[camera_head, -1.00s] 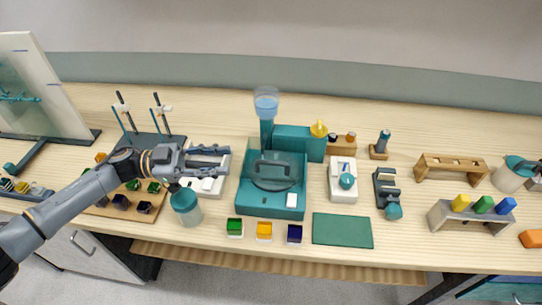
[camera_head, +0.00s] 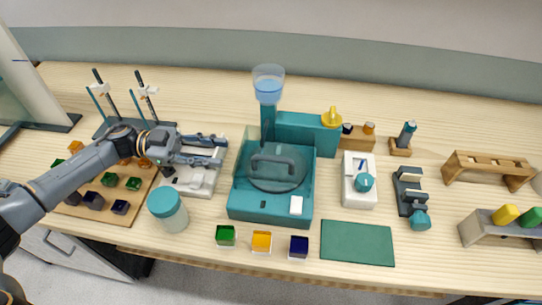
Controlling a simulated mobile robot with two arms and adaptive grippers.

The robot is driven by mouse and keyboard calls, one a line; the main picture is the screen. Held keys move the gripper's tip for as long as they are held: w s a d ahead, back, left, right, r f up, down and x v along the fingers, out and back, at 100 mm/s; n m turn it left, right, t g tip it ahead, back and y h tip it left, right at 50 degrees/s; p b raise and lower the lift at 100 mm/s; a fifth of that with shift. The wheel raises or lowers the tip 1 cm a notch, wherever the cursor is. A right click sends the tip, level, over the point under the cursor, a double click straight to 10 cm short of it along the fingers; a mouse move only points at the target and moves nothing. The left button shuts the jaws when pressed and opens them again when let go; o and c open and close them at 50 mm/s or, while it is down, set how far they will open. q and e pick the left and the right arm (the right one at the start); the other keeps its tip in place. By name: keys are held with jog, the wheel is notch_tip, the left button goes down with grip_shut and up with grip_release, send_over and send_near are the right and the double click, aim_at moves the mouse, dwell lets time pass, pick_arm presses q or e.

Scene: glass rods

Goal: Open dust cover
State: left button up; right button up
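The dust cover (camera_head: 278,160) is a clear lid with a dark handle (camera_head: 272,162). It sits over the round plate of the teal machine (camera_head: 262,208) in the middle of the bench, and it looks closed. My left gripper (camera_head: 226,152) is to the left of the machine, above a white device (camera_head: 197,181). Its two fingers point right toward the cover and are spread apart with nothing between them. It looks a little short of the cover's left side. My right gripper is not in view.
A teal-lidded jar (camera_head: 168,210) stands below my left gripper. Green, yellow and dark blue blocks (camera_head: 262,241) sit along the front edge. A water container (camera_head: 268,84) rises behind the machine. A white device with a teal knob (camera_head: 358,182) stands to its right, near a bare green mat (camera_head: 357,243).

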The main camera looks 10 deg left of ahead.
aim_at(263, 156)
pick_arm(q)
jog(key=d+p, duration=0.1)
jog(key=d, duration=0.2)
jog(key=d+p, duration=0.1)
jog(key=d, duration=0.3)
jog(key=d+p, duration=0.1)
jog(key=d, duration=0.3)
jog(key=shift+s+d+r+p, duration=0.15)
jog(key=shift+d+r+p, duration=0.05)
jog(key=shift+r+p, duration=0.15)
jog(key=shift+d+f, duration=0.15)
jog(key=shift+d, duration=0.6)
jog(key=shift+c, duration=0.2)
grip_shut()
